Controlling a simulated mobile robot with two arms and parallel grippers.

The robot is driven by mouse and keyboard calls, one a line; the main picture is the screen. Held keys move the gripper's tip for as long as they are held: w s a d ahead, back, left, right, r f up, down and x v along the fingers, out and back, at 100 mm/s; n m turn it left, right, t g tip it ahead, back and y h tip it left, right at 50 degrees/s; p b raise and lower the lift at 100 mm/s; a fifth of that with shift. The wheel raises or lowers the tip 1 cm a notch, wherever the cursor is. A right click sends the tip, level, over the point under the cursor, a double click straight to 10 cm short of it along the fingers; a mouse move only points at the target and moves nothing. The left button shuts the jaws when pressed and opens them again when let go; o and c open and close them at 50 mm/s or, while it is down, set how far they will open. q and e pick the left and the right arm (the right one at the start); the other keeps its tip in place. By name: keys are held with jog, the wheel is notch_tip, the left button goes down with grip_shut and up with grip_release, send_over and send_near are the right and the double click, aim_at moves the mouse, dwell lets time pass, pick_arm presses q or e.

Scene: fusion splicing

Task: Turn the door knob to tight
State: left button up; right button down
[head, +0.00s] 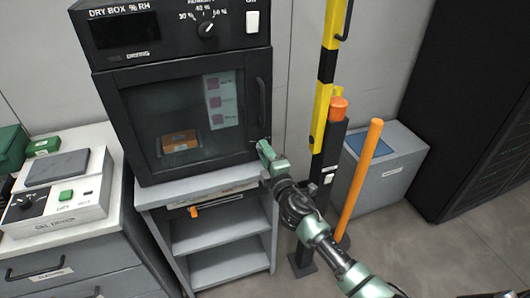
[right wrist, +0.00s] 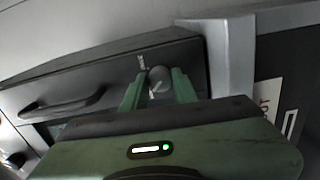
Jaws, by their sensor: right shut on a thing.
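The dry box (head: 185,85) is a black cabinet with a glass door (head: 150,110), which is closed. The door knob (right wrist: 159,79) is small, round and grey with a light pointer line, near the door's edge in the right wrist view. A small white label (right wrist: 141,62) beside it is too small to read. My right gripper (head: 263,147) is at the lower right of the door. In the right wrist view its green fingers (right wrist: 158,88) are shut on the knob, one on each side. In the head view the gripper hides the knob. My left gripper is not in view.
The door handle (head: 262,101) is above my right gripper. The dry box stands on a grey shelf unit (head: 222,245). A yellow-black post (head: 325,75) and an orange pole (head: 360,180) stand close to my right arm. A grey bin (head: 395,170) is behind them.

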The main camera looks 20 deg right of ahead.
jog(key=shift+n, duration=0.4)
jog(key=c, duration=1.1)
grip_release()
jog(key=s, duration=0.7)
jog(key=shift+s, duration=0.4)
jog(key=shift+d, duration=0.15)
